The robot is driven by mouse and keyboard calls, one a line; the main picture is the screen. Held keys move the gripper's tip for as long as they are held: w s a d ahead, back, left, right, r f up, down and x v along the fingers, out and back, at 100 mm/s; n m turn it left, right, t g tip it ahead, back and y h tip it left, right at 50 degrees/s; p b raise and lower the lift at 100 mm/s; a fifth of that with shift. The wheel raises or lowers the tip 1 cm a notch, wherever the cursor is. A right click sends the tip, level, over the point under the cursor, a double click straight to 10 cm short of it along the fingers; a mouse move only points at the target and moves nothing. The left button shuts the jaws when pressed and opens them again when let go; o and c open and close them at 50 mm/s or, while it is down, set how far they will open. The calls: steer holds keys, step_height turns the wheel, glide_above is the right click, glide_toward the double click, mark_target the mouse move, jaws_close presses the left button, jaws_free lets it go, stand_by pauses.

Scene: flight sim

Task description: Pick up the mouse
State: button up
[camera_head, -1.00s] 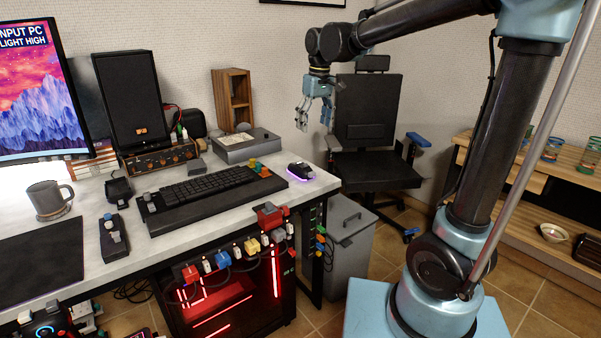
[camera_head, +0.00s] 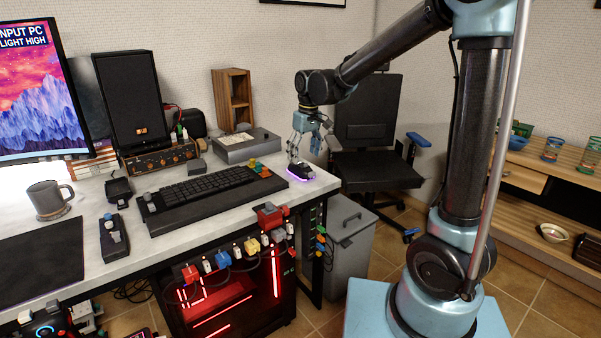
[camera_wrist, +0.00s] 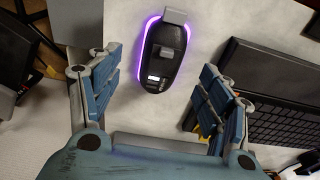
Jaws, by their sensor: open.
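The black mouse (camera_head: 301,171) with a purple glowing rim lies on the white desk (camera_head: 318,184), near its right end and to the right of the keyboard. In the wrist view the mouse (camera_wrist: 165,52) is seen from above, ahead of and between the two fingers. My gripper (camera_head: 304,158) is just above the mouse in the head view. In the wrist view my gripper (camera_wrist: 156,85) is open, with blue jointed fingers apart on either side and nothing held between them.
The black keyboard (camera_head: 215,192) lies left of the mouse and shows at right in the wrist view. A grey box (camera_head: 246,146) sits behind it. The desk's right edge is close to the mouse, with an office chair (camera_head: 366,150) beyond.

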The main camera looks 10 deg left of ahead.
mark_target(302, 165)
steer(key=shift+w+a+f, duration=0.1)
steer(key=shift+a+f, duration=0.05)
steer(key=shift+f, duration=0.75)
steer(key=shift+w+a+f, duration=0.1)
steer(key=shift+a+f, duration=0.1)
steer(key=shift+f, duration=0.75)
steer(key=shift+w+a+f, duration=0.1)
steer(key=shift+a+f, duration=0.05)
steer(key=shift+f, duration=0.75)
steer(key=shift+s, duration=0.1)
steer(key=c, duration=1.2)
